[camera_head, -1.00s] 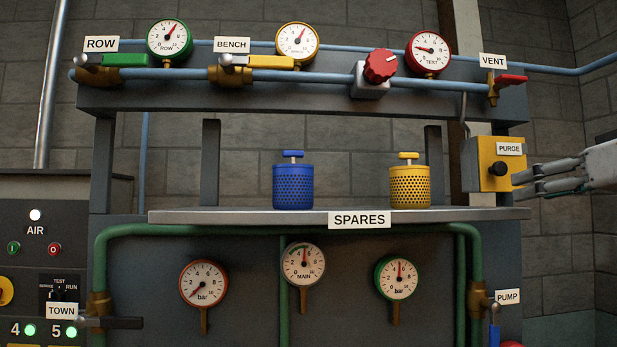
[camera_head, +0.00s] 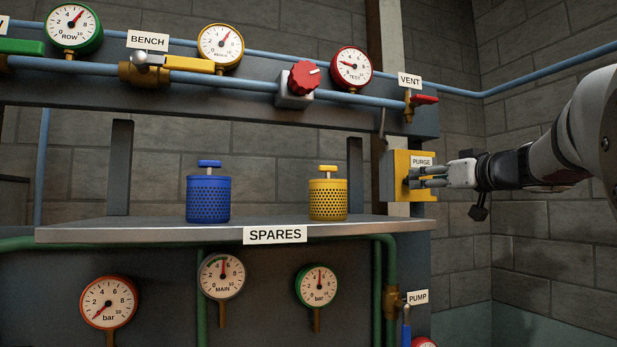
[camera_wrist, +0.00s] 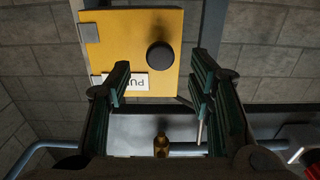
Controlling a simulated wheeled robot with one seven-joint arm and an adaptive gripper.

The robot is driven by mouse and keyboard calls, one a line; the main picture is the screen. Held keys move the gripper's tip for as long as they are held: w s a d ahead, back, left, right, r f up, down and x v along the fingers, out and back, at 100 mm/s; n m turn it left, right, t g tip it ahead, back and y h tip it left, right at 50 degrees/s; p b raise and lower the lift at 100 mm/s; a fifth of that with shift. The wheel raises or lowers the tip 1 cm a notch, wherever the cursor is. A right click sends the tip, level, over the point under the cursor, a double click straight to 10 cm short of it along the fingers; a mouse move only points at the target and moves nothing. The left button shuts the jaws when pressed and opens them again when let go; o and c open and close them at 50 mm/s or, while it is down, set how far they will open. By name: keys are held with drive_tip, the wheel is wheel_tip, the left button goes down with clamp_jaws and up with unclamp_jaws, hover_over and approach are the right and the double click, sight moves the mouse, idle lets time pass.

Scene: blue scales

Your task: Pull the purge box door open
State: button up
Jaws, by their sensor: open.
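The purge box (camera_head: 388,172) is at the right end of the rack, with a yellow door (camera_head: 428,190) that looks shut. Its PURGE label (camera_head: 421,161) is at the top. In the wrist view the door (camera_wrist: 135,20) fills the upper middle, with a round black knob (camera_wrist: 160,55) and the label (camera_wrist: 125,82) partly hidden by a finger. My gripper (camera_head: 422,178) is in front of the door, coming from the right, and hides most of the knob there. In the wrist view my gripper (camera_wrist: 161,78) is open and empty. The knob shows between the fingertips, nearer the right one; whether it is touched I cannot tell.
The VENT valve with a red handle (camera_head: 425,100) sits just above the box. The SPARES shelf (camera_head: 150,232) with blue (camera_head: 208,200) and yellow (camera_head: 328,200) canisters is to the left. Below are the green pipe and PUMP valve (camera_head: 406,330). Room right of the box is clear except my arm.

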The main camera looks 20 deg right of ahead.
sight(404, 160)
drive_tip(key=shift+w+p, duration=0.4)
drive_tip(key=shift+w, duration=1.5)
drive_tip(key=shift+c, duration=0.5)
clamp_jaws()
